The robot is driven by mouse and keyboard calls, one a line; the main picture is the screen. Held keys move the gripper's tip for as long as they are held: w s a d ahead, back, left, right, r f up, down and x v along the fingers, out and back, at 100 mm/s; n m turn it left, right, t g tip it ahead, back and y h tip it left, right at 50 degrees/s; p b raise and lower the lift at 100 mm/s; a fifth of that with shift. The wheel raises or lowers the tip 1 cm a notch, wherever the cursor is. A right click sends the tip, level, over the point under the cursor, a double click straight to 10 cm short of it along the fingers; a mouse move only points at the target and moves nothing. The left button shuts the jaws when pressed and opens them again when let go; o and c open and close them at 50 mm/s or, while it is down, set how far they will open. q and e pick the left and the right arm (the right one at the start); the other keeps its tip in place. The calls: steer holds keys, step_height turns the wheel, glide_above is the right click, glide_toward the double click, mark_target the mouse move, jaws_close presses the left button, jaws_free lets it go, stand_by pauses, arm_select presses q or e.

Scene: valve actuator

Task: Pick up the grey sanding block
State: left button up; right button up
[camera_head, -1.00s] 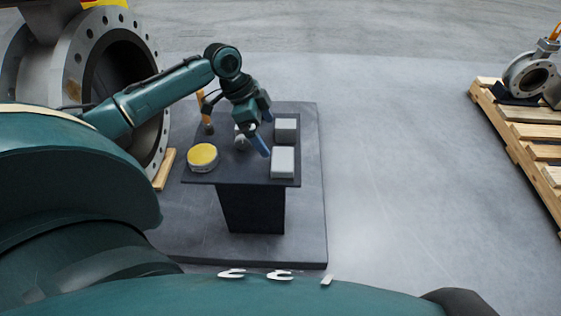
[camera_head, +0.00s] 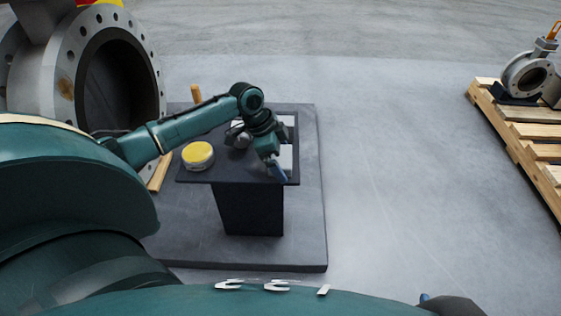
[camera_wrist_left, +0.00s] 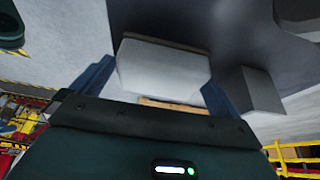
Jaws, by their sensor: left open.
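A light grey block (camera_head: 286,158) lies at the right front of the small dark table, partly hidden by my left gripper (camera_head: 276,172). In the left wrist view the block (camera_wrist_left: 160,68) sits between the two blue fingers of my left gripper (camera_wrist_left: 158,82), which are spread to either side of it. I cannot tell whether either finger touches it. A second grey block (camera_wrist_left: 250,90) is beside it, to the right of the right finger in that view. My right gripper cannot be made out.
The dark table (camera_head: 225,176) also bears a yellow-topped round tin (camera_head: 198,155) and a silvery round object (camera_head: 238,137) partly behind my arm. A large flanged valve body (camera_head: 75,70) stands to the left. A wooden pallet (camera_head: 525,132) is far right. The floor between is clear.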

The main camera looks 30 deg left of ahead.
arm_select(q)
steer(key=c, duration=1)
arm_select(e)
steer(key=shift+d, duration=0.1)
arm_select(q)
steer(key=shift+o, duration=0.2)
steer(key=shift+r, duration=0.1)
step_height(320, 180, up, 10)
steer(key=p, duration=0.2)
steer(key=shift+p, duration=0.4)
arm_select(e)
steer(key=r, duration=0.2)
steer(key=d+r+m, duration=0.1)
steer(key=shift+s+r+t, duration=0.1)
steer(key=shift+s+t, duration=0.15)
steer(key=shift+t, duration=0.05)
